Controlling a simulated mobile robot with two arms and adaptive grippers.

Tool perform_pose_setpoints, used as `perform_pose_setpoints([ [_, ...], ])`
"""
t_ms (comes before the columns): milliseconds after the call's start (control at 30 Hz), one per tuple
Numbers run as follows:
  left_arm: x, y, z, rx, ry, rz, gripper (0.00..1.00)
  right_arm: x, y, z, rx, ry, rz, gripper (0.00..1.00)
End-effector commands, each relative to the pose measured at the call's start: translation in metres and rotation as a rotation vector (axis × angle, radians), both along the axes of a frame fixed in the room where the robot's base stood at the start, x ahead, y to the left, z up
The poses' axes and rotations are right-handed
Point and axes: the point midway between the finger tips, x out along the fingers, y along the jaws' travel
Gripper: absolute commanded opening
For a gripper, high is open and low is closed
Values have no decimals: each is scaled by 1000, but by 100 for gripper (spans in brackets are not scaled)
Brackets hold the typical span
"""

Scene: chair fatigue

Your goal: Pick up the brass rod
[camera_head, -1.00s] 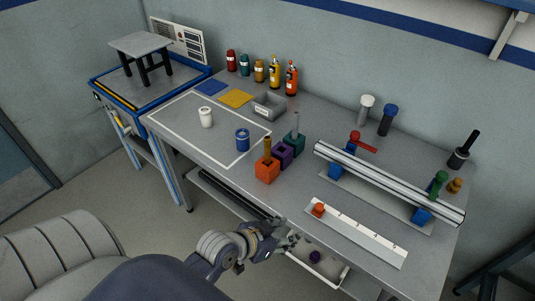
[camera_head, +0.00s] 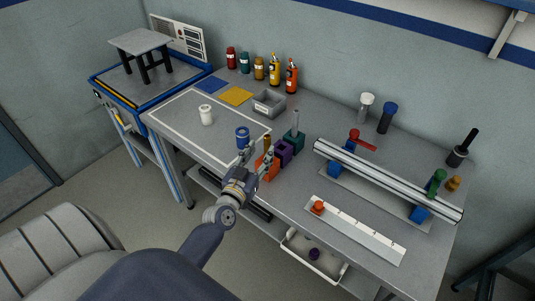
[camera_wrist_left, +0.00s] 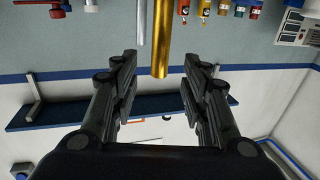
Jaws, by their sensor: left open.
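The brass rod (camera_head: 267,143) stands upright in the orange block (camera_head: 267,172) on the workbench. In the left wrist view the brass rod (camera_wrist_left: 162,45) shows large and gold, its end in line with the gap between the fingers. My left gripper (camera_head: 261,158) is open and right at the orange block, one finger on each side of the rod in the picture. The gripper hides part of the block. Whether a finger touches the rod cannot be told. My right gripper is not in view.
A purple block (camera_head: 284,151) and a teal block with a silver rod (camera_head: 296,122) stand close behind the orange one. A blue cylinder (camera_head: 242,137) stands just left of the gripper. A long rail (camera_head: 385,180) and a white ruler strip (camera_head: 355,232) lie to the right.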

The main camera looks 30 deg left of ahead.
Motion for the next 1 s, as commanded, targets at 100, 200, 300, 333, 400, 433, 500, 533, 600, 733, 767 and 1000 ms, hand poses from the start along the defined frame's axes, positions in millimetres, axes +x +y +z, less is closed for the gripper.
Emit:
perform_pose_setpoints([
  [100,10,2,1,2,0,0,42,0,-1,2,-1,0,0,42],
  [200,14,3,0,2,0,-1,42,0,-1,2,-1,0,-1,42],
  [300,24,4,-1,1,1,-2,42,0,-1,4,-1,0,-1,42],
  [333,28,5,-1,2,0,-2,42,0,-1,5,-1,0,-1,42],
  [400,38,7,-3,3,0,-2,42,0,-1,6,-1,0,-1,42],
  [433,42,8,-4,4,1,-2,42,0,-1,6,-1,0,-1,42],
  [500,51,9,-4,1,0,-2,42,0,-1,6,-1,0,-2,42],
  [533,54,10,-4,2,0,-2,42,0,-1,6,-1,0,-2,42],
  [600,59,11,-5,2,0,-2,42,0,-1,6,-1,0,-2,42],
  [733,63,11,-5,1,1,-2,42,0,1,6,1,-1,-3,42],
  [767,63,11,-5,1,1,-2,42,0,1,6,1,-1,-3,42],
  [1000,62,11,-5,1,1,-2,19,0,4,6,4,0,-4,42],
])
